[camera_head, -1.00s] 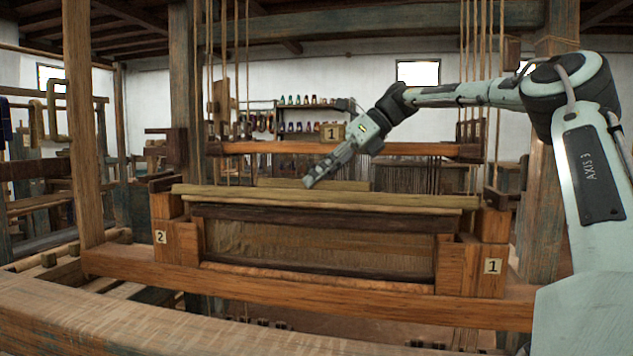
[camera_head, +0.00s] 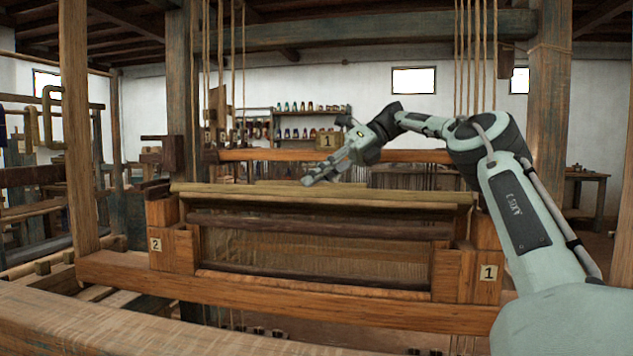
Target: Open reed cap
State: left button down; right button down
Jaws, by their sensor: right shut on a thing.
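The reed cap (camera_head: 400,197) is a long pale wooden bar lying across the top of the loom's frame. Below it runs a dark round bar (camera_head: 320,225), with the thin warp or reed panel (camera_head: 320,255) under that. My right gripper (camera_head: 307,181) reaches in from the right and points down and left at the middle of the cap's back edge. Its fingers are shut on the cap there; the exact contact is small and partly hidden. My left gripper is not in view.
Wooden end blocks marked 2 (camera_head: 156,245) and 1 (camera_head: 488,272) flank the panel. A front beam (camera_head: 250,300) crosses below. Hanging cords (camera_head: 475,60) and a rear crossbeam (camera_head: 240,155) stand close around my right arm. A tall post (camera_head: 80,120) stands at left.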

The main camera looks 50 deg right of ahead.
jog(key=c, duration=1.4)
grip_release()
jog(key=shift+o, duration=0.2)
jog(key=shift+a, duration=0.15)
